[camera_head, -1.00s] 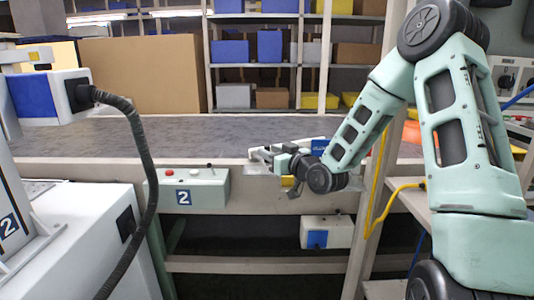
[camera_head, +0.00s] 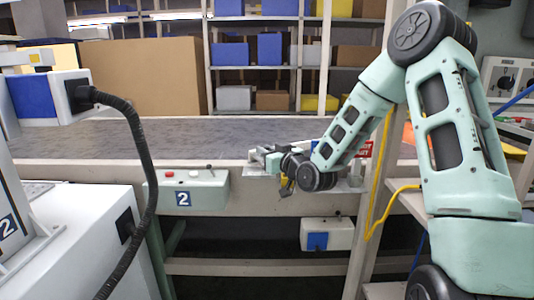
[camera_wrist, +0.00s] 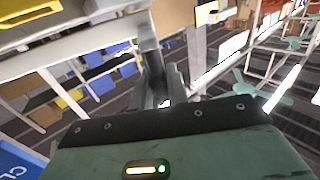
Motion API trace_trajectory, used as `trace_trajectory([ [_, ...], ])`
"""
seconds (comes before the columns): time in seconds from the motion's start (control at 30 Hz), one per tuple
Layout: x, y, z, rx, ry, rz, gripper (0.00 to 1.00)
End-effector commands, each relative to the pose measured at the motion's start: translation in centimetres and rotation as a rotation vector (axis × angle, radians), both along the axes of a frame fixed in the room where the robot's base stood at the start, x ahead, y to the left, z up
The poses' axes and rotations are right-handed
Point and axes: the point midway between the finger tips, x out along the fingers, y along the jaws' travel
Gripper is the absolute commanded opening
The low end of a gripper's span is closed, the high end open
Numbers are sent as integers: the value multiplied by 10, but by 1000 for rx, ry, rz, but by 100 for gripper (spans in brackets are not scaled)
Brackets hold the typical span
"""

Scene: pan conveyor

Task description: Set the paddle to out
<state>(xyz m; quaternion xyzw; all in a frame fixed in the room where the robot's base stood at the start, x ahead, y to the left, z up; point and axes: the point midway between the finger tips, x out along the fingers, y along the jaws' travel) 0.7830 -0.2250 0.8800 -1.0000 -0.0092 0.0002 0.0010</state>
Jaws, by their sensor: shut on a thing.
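My gripper (camera_head: 268,158) is at the front edge of the conveyor, right of the control box. In the wrist view my gripper (camera_wrist: 163,88) is shut on a grey bar, part of the paddle (camera_wrist: 150,58). In the head view my wrist and forearm hide most of the paddle, so its exact angle cannot be told. A blue sign (camera_head: 316,145) and a red sign (camera_head: 364,149) show behind my forearm. A blue sign with white letters (camera_wrist: 18,162) shows at the lower left of the wrist view.
The grey conveyor belt (camera_head: 230,137) is bare where visible. A control box marked 2 (camera_head: 205,190) has a red button and a small lever. A white machine with a black hose (camera_head: 147,160) stands left. A yellow cable (camera_head: 376,190) hangs by the right post. Shelves with bins stand behind.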

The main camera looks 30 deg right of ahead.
Motion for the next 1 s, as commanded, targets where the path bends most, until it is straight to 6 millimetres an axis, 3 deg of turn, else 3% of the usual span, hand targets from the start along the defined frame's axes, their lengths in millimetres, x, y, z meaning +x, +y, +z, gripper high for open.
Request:
trace_trajectory([
  [0.03, 2, 10, -2, -2, -2, -7, 0],
  [0.6, 14, 46, -1, -2, -4, -175, 0],
  [1.0, 17, 53, 1, 0, -1, -174, 0],
])
